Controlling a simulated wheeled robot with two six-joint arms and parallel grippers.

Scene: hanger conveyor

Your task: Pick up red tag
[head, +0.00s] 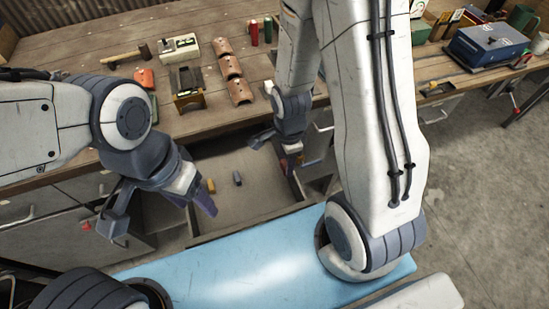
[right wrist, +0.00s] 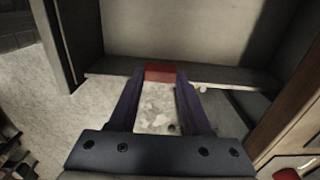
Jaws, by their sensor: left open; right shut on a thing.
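The red tag (right wrist: 160,73) shows as a small red block between the fingertips of my right gripper (right wrist: 160,82) in the right wrist view. That gripper is shut on it. In the head view my right gripper (head: 281,151) is over the right side of the open drawer (head: 245,207), and the tag is mostly hidden there. My left gripper (head: 158,212) is open and empty, at the drawer's left side, with its fingers spread wide.
A yellow piece (head: 211,186) and a grey piece (head: 237,178) lie in the drawer. The wooden bench (head: 110,45) behind carries a hammer (head: 125,56), clay tiles (head: 230,67) and a blue box (head: 487,45). A light blue surface (head: 240,265) lies in front.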

